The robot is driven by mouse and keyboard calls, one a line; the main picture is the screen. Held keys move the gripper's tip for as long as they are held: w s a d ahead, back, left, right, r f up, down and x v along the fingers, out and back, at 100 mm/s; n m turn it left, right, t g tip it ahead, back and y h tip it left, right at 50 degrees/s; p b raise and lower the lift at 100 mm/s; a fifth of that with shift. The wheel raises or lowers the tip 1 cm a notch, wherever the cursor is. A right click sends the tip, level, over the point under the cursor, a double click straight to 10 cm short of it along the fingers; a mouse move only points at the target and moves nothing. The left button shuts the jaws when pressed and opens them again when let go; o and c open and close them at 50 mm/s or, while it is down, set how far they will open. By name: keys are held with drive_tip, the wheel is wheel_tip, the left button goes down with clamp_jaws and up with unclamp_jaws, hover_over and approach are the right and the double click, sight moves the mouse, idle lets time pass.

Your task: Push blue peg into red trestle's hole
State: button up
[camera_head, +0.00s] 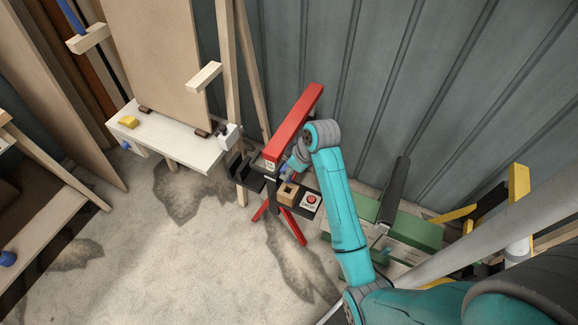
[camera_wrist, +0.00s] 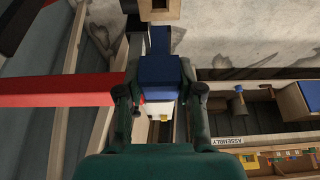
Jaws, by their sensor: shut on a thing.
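The red trestle (camera_head: 296,122) stands by the grey wall, its long beam running toward the camera and its red legs on the floor. Its beam also shows at left in the wrist view (camera_wrist: 55,90). My gripper (camera_wrist: 160,92) is shut on the blue peg (camera_wrist: 158,72), with one finger on each side of it. The peg is beside the near end of the beam. In the head view my gripper (camera_head: 291,165) is next to that end, and the peg is mostly hidden. The trestle's hole is not clearly visible, so I cannot tell whether the peg touches it.
A wooden block with a square hole (camera_head: 287,194) and a red button (camera_head: 311,200) are on a dark shelf below my gripper. A white table with a board (camera_head: 175,140) stands at left. A green bench (camera_head: 405,232) is at right. Floor is clear in front.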

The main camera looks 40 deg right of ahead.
hover_over(285, 189)
drive_tip(key=s, duration=0.1)
drive_tip(key=shift+s+d+f, duration=0.1)
drive_tip(key=shift+d+f, duration=0.1)
drive_tip(key=shift+f, duration=0.85)
drive_tip(key=shift+s+d+f, duration=0.1)
drive_tip(key=shift+d+f, duration=0.05)
drive_tip(key=shift+f, duration=0.85)
drive_tip(key=shift+f, duration=2.95)
drive_tip(key=o, duration=1.1)
drive_tip(key=shift+o, duration=0.2)
drive_tip(key=v, duration=1.2)
